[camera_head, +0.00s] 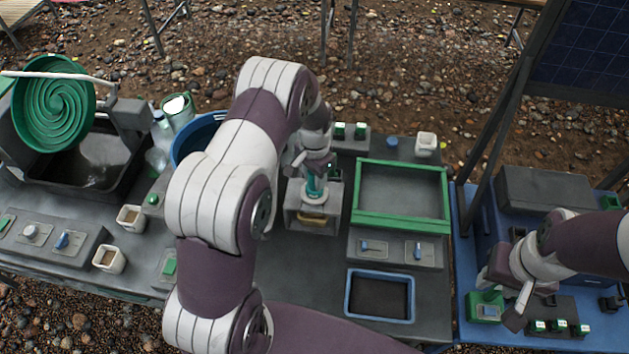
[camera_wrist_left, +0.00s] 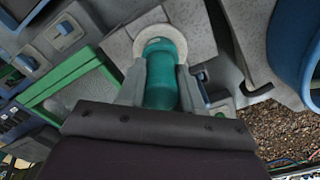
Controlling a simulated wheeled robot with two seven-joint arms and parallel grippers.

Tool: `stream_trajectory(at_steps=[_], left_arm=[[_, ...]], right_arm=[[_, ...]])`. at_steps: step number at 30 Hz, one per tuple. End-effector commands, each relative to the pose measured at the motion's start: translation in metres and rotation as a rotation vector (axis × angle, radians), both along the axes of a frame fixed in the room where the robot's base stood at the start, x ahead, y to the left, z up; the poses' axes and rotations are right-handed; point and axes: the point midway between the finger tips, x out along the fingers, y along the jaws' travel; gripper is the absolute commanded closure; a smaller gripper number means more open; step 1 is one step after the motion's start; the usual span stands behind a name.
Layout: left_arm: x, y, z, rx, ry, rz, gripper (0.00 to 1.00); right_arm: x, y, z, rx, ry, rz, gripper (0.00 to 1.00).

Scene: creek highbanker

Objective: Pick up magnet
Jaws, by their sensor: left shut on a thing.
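The magnet (camera_head: 314,187) looks like a teal cylinder with a pale round collar, and stands upright over a grey box (camera_head: 299,217). My left gripper (camera_head: 315,172) is shut on it from above. In the left wrist view the teal body (camera_wrist_left: 160,78) lies between the two fingers of my left gripper (camera_wrist_left: 160,82), and the pale disc (camera_wrist_left: 160,42) is at its far end. I cannot tell whether the magnet touches the box. My right gripper (camera_head: 513,298) is over the blue table at the right; its finger gap is unclear.
A green-framed tray (camera_head: 402,222) and a blue-rimmed tray (camera_head: 380,317) lie right of the box. A blue tub (camera_head: 190,140) stands behind my left arm. A green spiral pan (camera_head: 53,104) and small white cups (camera_head: 131,217) are at the left.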

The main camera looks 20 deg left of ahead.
Motion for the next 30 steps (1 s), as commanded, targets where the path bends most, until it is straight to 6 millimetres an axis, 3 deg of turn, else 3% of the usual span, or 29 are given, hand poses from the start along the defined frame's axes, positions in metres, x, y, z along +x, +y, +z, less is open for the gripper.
stream_trajectory(at_steps=[7, 19, 21, 30], left_arm=[[0.002, 0.000, 0.038, 0.001, -0.008, 0.000, 1.00], [0.038, -0.082, 0.089, 0.000, -0.003, -0.004, 1.00], [0.042, -0.091, 0.101, 0.000, -0.002, -0.003, 1.00], [0.049, -0.107, 0.108, 0.000, -0.001, -0.001, 1.00]], right_arm=[[0.000, 0.000, -0.016, 0.000, 0.000, 0.000, 0.62], [0.000, 0.000, -0.037, 0.000, 0.000, 0.000, 0.62], [0.000, 0.000, -0.029, 0.000, 0.001, 0.000, 0.62], [0.000, 0.000, -0.020, 0.000, 0.000, 0.000, 0.62]])
